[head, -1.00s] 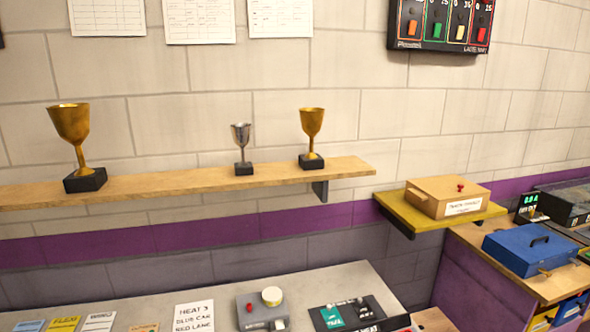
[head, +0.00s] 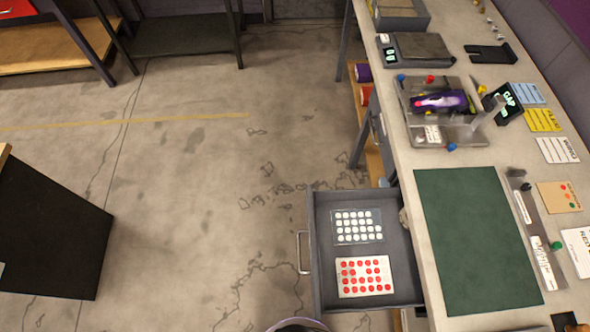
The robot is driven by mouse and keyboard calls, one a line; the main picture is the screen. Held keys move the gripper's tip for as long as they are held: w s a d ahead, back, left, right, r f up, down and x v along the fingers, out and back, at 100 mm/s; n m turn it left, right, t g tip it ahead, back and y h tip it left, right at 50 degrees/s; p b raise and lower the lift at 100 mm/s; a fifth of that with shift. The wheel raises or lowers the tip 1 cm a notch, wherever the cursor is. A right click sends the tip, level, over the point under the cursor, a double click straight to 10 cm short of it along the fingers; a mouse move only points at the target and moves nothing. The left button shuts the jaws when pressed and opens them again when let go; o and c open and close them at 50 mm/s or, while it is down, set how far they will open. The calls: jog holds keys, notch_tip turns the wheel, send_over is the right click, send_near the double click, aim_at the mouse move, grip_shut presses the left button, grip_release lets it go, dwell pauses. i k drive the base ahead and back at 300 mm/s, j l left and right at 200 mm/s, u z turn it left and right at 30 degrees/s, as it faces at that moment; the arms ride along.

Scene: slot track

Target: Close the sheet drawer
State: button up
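The sheet drawer (head: 379,210) stands pulled out from under the workbench, in the lower middle of the head view. It is a grey tray with a light metal bar handle (head: 304,252) on its left-facing front. Inside lie a sheet of white round dots (head: 358,226) and a sheet of red round dots (head: 365,277). My gripper is not in view.
The workbench (head: 402,150) runs along the right with a green mat (head: 477,240), a purple car (head: 440,102) on a fixture, scales and cards. Open concrete floor (head: 200,190) lies left of the drawer. A black cabinet (head: 45,230) stands at far left.

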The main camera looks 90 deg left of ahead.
aim_at(398, 246)
jog(key=u, duration=0.9)
jog(key=k+u, duration=0.1)
jog(key=u, duration=0.3)
jog(key=j+u, duration=0.1)
jog(key=u, duration=0.8)
jog(key=j+u, duration=0.1)
jog(key=u, duration=0.35)
jog(key=k+j+z, duration=0.7)
